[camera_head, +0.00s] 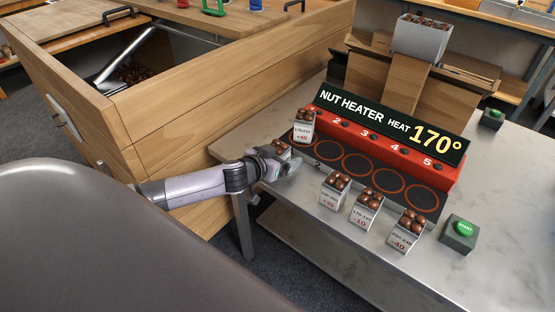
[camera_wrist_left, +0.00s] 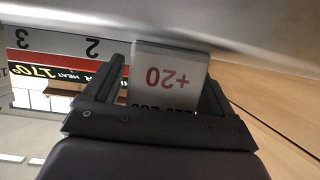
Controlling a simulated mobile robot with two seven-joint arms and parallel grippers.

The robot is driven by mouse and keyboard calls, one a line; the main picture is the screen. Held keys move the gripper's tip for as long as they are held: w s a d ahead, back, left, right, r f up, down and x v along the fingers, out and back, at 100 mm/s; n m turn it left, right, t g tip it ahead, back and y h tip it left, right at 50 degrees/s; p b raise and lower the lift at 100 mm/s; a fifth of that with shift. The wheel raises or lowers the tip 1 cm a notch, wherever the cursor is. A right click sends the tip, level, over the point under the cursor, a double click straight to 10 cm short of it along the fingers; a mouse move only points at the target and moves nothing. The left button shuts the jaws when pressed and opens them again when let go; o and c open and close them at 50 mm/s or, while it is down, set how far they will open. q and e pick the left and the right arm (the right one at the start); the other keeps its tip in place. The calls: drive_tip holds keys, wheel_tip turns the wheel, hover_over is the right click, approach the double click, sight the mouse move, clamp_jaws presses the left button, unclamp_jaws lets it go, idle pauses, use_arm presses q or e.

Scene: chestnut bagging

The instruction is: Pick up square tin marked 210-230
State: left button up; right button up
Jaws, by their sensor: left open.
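A square tin (camera_head: 281,147) filled with chestnuts stands at the left end of the metal counter, in front of the heater. In the left wrist view the tin (camera_wrist_left: 168,75) appears upside down, with a red +20. The smaller dark marking beyond it is partly covered by my gripper, so I cannot read it in full. My left gripper (camera_head: 278,163) is at this tin. Its fingers (camera_wrist_left: 165,88) are open, one on each side of the tin. I cannot tell whether they touch it. My right gripper is not in view.
The nut heater (camera_head: 395,130) shows 170° behind a row of numbered rings. Another chestnut tin (camera_head: 303,134) stands by ring 1. Tins (camera_head: 329,199), (camera_head: 361,219) and (camera_head: 401,240) line the front, near a green start button (camera_head: 464,229). A wooden bin (camera_head: 230,85) stands left.

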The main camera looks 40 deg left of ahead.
use_arm(q)
drive_tip(key=shift+c, duration=0.3)
drive_tip(key=c, duration=1)
drive_tip(key=shift+c, duration=0.3)
drive_tip(key=shift+w+r, duration=0.1)
